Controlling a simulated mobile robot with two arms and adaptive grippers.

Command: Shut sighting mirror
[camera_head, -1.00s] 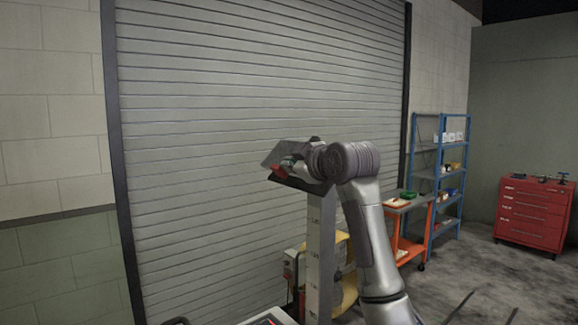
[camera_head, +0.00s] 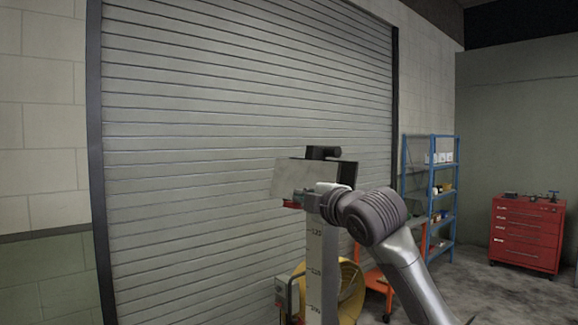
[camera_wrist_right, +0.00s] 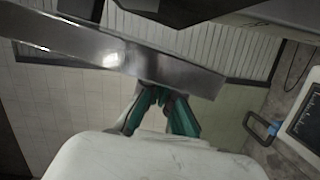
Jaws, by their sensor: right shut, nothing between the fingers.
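The sighting mirror appears to be the flat grey plate (camera_head: 295,177) at the top of an upright post (camera_head: 321,262) with scale marks, in the head view. It stands tilted up against a dark housing (camera_head: 345,172). My right gripper is just below the plate and largely hidden by the post and my wrist in the head view. In the right wrist view its green-sided fingers (camera_wrist_right: 163,100) are shut and empty, with the tips close to a long metal bar (camera_wrist_right: 110,52). I cannot tell whether they touch it. My left gripper is not in view.
A ribbed roller door (camera_head: 240,110) fills the background. A yellow fan (camera_head: 350,292) stands behind the post. A blue shelf (camera_head: 432,190) and a red tool chest (camera_head: 525,235) stand at the right.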

